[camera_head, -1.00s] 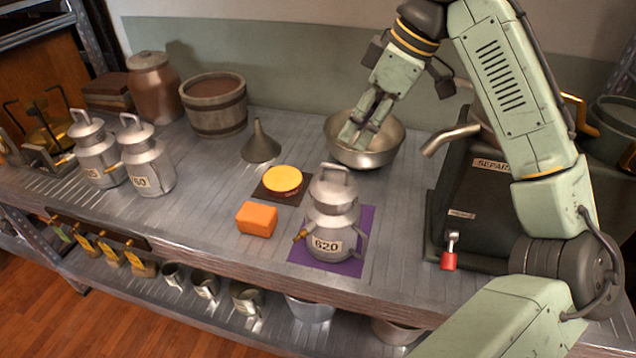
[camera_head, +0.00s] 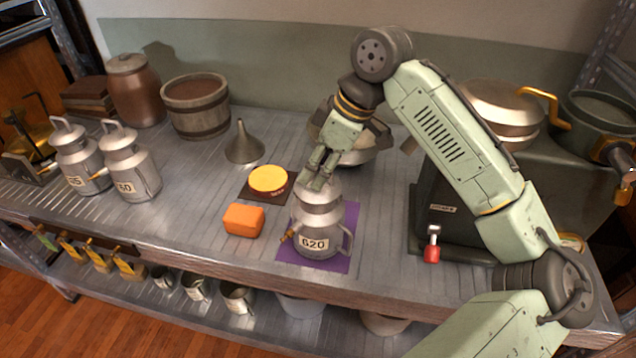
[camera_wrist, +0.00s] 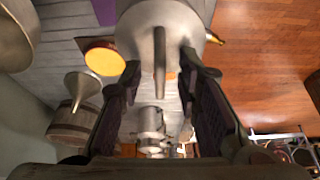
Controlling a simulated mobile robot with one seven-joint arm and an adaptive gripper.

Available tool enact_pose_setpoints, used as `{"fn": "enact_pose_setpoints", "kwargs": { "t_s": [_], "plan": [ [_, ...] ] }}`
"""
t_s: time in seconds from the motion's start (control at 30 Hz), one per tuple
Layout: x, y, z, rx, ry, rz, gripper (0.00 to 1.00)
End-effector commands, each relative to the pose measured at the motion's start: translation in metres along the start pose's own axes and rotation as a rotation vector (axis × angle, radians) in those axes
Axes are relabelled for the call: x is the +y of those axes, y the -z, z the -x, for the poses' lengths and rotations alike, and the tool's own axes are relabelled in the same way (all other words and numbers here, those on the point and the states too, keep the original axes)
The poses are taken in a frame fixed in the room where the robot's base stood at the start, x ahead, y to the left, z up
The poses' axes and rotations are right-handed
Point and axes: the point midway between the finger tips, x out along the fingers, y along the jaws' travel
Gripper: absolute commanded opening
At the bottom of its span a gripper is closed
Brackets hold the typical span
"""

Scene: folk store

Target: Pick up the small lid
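A grey metal can labelled 620 (camera_head: 318,238) stands upright on a purple mat (camera_head: 343,262). Its small metal lid (camera_head: 326,190) is on top, partly hidden by my gripper. In the wrist view the lid (camera_wrist: 140,22) is at the top, and its bar handle (camera_wrist: 160,62) reaches down between my fingers. My gripper (camera_head: 314,184) is over the lid in the head view. In the wrist view my gripper (camera_wrist: 163,85) is open, with a gap on each side of the handle. I cannot tell whether either finger touches it.
A yellow-topped round tin (camera_head: 268,179) and an orange block (camera_head: 243,220) lie left of the can. A funnel (camera_head: 244,145) and a metal bowl (camera_head: 365,150) stand behind. A dark separator machine (camera_head: 480,205) is at right. Two similar cans stand at left.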

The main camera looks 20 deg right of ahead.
Motion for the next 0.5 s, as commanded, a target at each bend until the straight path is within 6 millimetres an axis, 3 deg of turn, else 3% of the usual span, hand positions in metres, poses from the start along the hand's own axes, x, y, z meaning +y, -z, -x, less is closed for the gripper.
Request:
{"fn": "enact_pose_setpoints", "kwargs": {
  "t_s": [0.5],
  "plan": [
    [0.0000, 0.0000, 0.0005, 0.000, 0.000, 0.000, 0.00]
  ]
}}
